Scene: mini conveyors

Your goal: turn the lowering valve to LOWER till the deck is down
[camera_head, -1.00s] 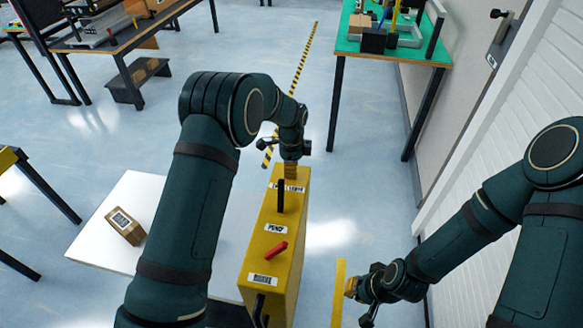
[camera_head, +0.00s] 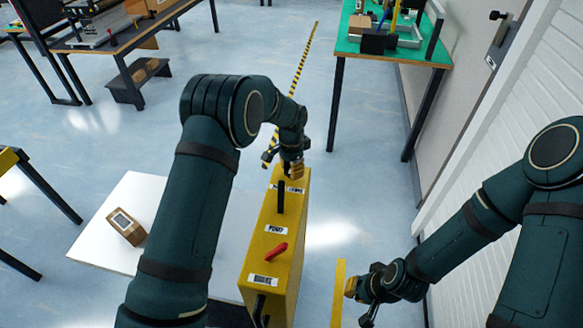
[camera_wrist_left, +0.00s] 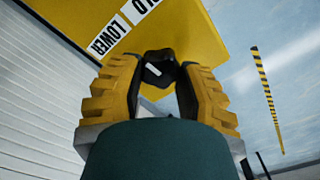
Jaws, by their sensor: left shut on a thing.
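The lowering valve's black knob (camera_wrist_left: 158,68), with a white mark, sits between the yellow fingers of my left gripper (camera_wrist_left: 155,88) in the left wrist view. The fingers are shut on it. Labels reading LOWER (camera_wrist_left: 103,40) and HOLD (camera_wrist_left: 138,10) lie beside it on the yellow pump housing (camera_head: 262,235). In the head view my left gripper (camera_head: 291,170) is at the far end of the housing top, hiding the knob. The white deck (camera_head: 95,243) lies left of the housing, partly behind my left arm. My right gripper (camera_head: 360,291) hangs at lower right; its opening is unclear.
A brown box (camera_head: 126,227) with a label lies on the deck. A black upright lever (camera_head: 281,197) and a red handle (camera_head: 276,250) stand on the housing. A green-topped table (camera_head: 385,48) stands at the back, a white slatted wall (camera_head: 490,150) at right.

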